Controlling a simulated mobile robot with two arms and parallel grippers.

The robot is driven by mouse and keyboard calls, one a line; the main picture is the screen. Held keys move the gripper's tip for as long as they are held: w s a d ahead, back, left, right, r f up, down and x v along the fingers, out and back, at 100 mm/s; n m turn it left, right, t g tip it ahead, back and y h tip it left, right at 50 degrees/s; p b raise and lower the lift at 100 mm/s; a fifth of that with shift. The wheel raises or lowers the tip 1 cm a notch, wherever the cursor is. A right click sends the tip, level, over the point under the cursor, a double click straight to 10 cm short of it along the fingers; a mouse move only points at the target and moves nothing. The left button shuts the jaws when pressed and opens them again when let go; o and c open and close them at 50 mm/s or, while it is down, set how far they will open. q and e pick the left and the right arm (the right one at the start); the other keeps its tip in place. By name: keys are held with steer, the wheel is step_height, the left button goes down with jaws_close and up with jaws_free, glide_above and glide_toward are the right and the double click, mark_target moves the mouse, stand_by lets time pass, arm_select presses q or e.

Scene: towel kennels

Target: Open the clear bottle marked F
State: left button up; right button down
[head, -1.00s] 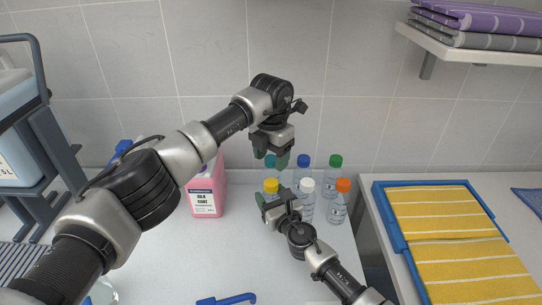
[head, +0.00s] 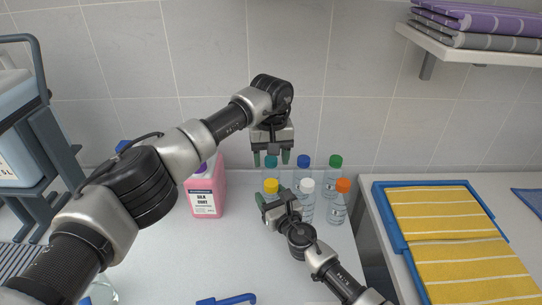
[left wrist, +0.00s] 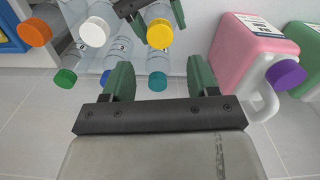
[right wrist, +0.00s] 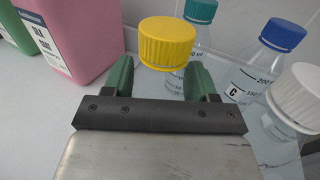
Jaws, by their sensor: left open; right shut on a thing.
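My right gripper (head: 272,199) is shut on the body of the clear yellow-capped bottle, below its yellow cap (right wrist: 167,42). That cap also shows in the head view (head: 271,186) and the left wrist view (left wrist: 160,33). The bottle's letter is hidden, and I cannot read an F on any bottle. My left gripper (head: 271,159) is open and empty, fingers pointing down, above and behind the yellow cap. The teal cap (left wrist: 157,81) appears between its fingers in the left wrist view, apart from them.
Close around stand bottles with white (head: 307,185), orange (head: 343,185), blue (head: 303,161) and green (head: 335,161) caps; the blue-capped one reads C. A pink jug (head: 206,190) is to the left. A blue tool (head: 227,300) lies in front. A blue tray with yellow towels (head: 393,224) is right.

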mark_target(271, 182)
arm_select(q)
steer(key=m, duration=0.6)
steer(key=shift+f, duration=4)
